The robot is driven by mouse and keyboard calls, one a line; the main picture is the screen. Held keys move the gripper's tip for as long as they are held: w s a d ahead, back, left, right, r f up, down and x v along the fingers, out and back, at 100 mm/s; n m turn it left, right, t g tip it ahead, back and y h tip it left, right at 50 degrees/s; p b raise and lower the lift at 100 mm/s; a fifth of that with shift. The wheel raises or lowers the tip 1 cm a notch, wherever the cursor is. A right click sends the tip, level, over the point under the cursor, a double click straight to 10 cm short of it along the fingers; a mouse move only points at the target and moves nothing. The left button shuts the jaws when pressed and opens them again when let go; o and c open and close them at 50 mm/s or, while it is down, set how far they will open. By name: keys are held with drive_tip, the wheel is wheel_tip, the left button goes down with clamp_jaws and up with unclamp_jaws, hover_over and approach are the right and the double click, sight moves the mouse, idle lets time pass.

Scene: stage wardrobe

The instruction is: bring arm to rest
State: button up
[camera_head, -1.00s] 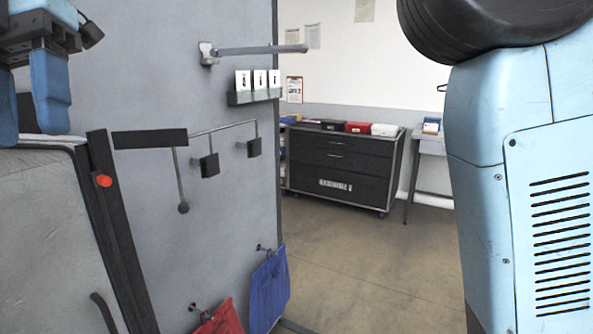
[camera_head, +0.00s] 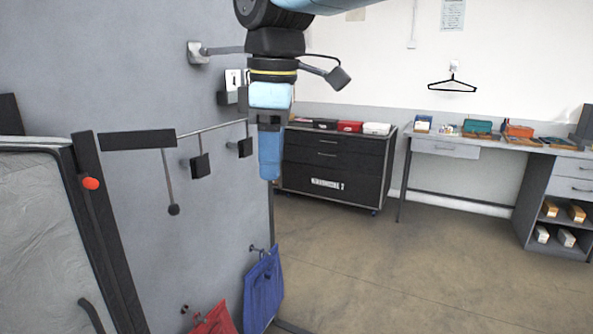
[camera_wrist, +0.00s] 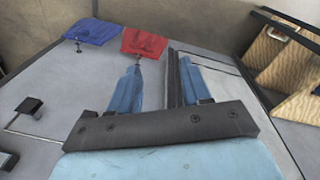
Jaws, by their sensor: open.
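My gripper (camera_head: 269,155) hangs from my arm in the middle of the head view, blue fingers pointing down. In that view it is in front of the edge of the grey panel (camera_head: 130,60) and the dark drawer chest, and one finger largely hides the other. The wrist view shows both fingers of my gripper (camera_wrist: 160,85) spread apart with nothing between them. They look clear of the red and blue cloths. My arm comes in from the top of the head view.
A blue cloth bag (camera_head: 262,290) and a red one (camera_head: 215,320) hang on pegs low on the panel. A dark drawer chest (camera_head: 330,165) stands behind, with a desk (camera_head: 460,150) at the right. A black hanger (camera_head: 452,87) is on the wall. The floor (camera_head: 400,260) is open.

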drive_tip(key=s+d+f+m+t, duration=0.1)
drive_tip(key=d+f+m, duration=0.3)
drive_tip(key=d, duration=0.5)
drive_tip(key=s+d+f+m+t, duration=0.1)
drive_tip(key=d+f+m+t, duration=0.1)
drive_tip(key=d+m, duration=0.5)
drive_tip(key=d+f+m+t, duration=0.1)
drive_tip(key=d+f+m, duration=0.4)
drive_tip(key=d, duration=0.6)
drive_tip(key=shift+s+f+m+t+h, duration=0.3)
drive_tip(key=shift+s+f+m+t, duration=0.1)
drive_tip(key=shift+m, duration=0.4)
drive_tip(key=shift+c, duration=0.5)
